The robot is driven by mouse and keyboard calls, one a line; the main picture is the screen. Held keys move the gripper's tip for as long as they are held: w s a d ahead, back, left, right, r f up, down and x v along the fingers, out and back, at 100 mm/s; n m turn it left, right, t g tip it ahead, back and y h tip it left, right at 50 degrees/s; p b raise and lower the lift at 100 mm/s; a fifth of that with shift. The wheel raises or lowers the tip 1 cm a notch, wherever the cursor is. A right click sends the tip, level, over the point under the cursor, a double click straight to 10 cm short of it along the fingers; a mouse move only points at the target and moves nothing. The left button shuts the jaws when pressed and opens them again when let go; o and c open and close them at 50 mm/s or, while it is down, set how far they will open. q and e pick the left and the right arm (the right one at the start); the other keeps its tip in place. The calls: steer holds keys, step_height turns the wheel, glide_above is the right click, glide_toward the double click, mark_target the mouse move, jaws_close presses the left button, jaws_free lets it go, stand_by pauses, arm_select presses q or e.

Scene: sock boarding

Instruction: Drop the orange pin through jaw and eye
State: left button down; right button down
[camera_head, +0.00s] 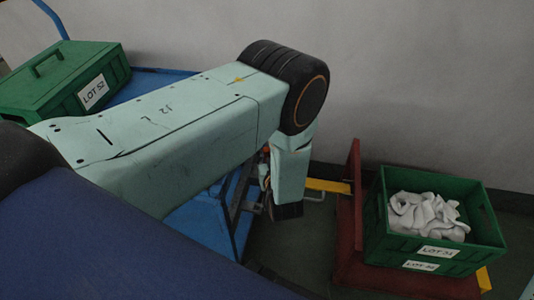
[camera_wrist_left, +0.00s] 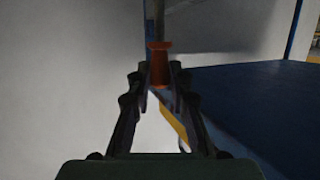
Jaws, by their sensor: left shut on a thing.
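The orange pin (camera_wrist_left: 159,64) shows in the left wrist view between the fingertips of my left gripper (camera_wrist_left: 159,78), which is shut on it. Its flared orange collar faces up, and a grey rod shows in line above it. In the head view my left arm hangs its wrist down beside the blue cart's (camera_head: 196,228) end, and most of the gripper is hidden. A yellow drawbar (camera_head: 328,186) reaches from the red cart towards the wrist. Its near end, with any eye and jaw, is behind my wrist. My right gripper is not in view.
The red cart (camera_head: 354,215) at right carries a green crate (camera_head: 486,216) of white socks (camera_head: 428,215). A lidded green crate (camera_head: 50,82) sits at far left. A pale wall is behind. Dark floor (camera_head: 300,255) lies open between the carts.

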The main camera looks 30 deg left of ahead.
arm_select(q)
steer(key=shift+f+b, duration=2.3)
steer(key=shift+f, duration=0.6)
steer(key=c, duration=1.1)
jaws_free()
steer(key=shift+c, duration=0.2)
step_height(320, 180, up, 10)
